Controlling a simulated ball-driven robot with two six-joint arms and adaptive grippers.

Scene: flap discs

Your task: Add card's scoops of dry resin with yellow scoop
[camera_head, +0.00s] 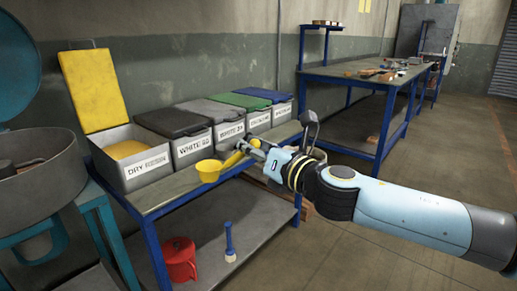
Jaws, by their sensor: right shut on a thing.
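The yellow scoop (209,171) is held by its handle in my right gripper (245,149), which is shut on it. Its cup points left, over the bench's front edge, in front of the white-labelled bins. I cannot tell whether it holds anything. The dry resin bin (150,170) stands to the left of the scoop with its yellow lid (93,88) raised. Yellow resin (124,149) shows inside it. My left gripper is not in view. No card that I can read is in view.
Bins with closed dark (173,120), grey (210,109), green (239,101) and blue lids (264,94) line the blue bench (162,206). A round pan (40,175) stands at left. A red pot (179,259) and a blue-handled tool (229,242) are on the lower shelf.

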